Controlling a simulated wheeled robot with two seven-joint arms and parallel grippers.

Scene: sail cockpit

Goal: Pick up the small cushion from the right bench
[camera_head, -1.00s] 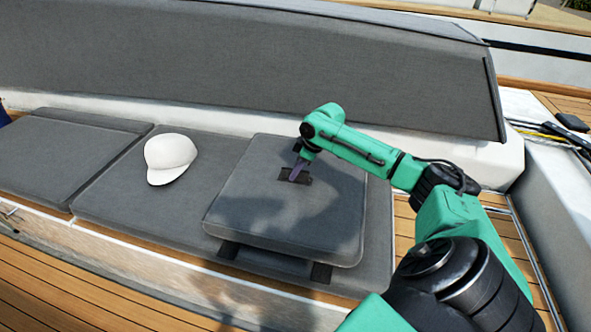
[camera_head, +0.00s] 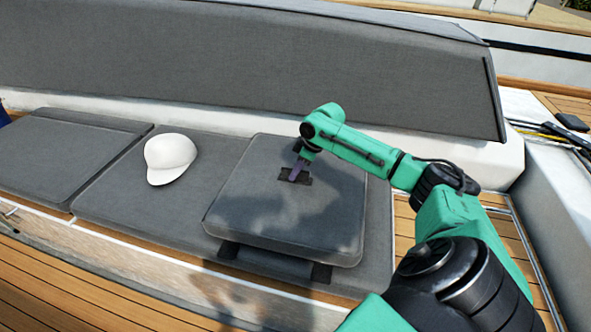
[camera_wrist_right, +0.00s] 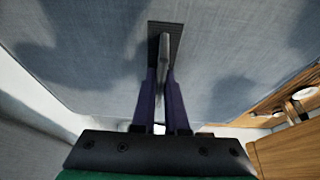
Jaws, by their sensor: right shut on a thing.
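The small cushion (camera_head: 270,222) is a grey square pad with a dark strap patch on its top. In the head view it lies on the right part of the grey bench (camera_head: 378,230), with dark straps under its front edge. My right gripper (camera_head: 296,176) points down at the patch in the middle of the cushion. The right wrist view shows its purple fingers (camera_wrist_right: 160,88) shut on a thin raised tab (camera_wrist_right: 165,48) at the dark patch. I cannot tell whether the cushion is clear of the bench. My left gripper is not in view.
A white cap (camera_head: 169,158) lies on the bench left of the cushion. A tall grey backrest (camera_head: 230,62) stands behind. Another grey pad (camera_head: 62,155) is at the far left. Wooden deck (camera_head: 70,290) runs along the front. Ropes (camera_head: 550,135) lie at the right.

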